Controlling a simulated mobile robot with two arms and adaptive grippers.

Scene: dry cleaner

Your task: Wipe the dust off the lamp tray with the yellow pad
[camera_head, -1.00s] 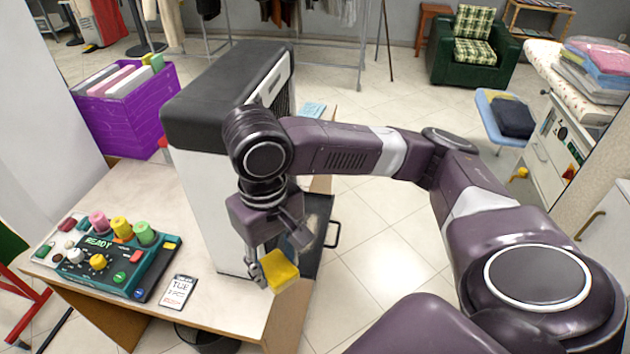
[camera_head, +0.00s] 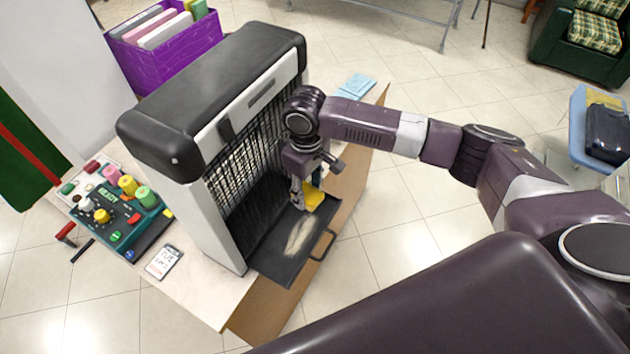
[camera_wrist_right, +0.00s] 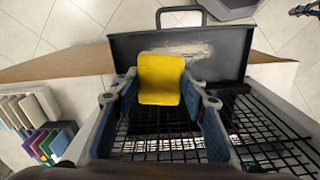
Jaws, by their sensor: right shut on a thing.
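The lamp tray (camera_head: 273,262) is a dark, shallow tray with a handle, pulled out at the foot of the black and white machine. A pale dust patch (camera_head: 299,236) lies on its floor and also shows in the right wrist view (camera_wrist_right: 192,50). My right gripper (camera_head: 305,199) is shut on the yellow pad (camera_head: 314,198), above the tray's far part, beside the dust. In the right wrist view the pad (camera_wrist_right: 161,78) sits between both fingers and overlaps the near side of the dust. I cannot tell if the pad touches the tray. My left gripper is not in view.
The machine (camera_head: 213,120) with its black grille stands directly behind the tray. A control box (camera_head: 118,215) and a small card (camera_head: 164,262) are at the table's left. A purple bin (camera_head: 165,50) stands behind. Open floor lies right of the table.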

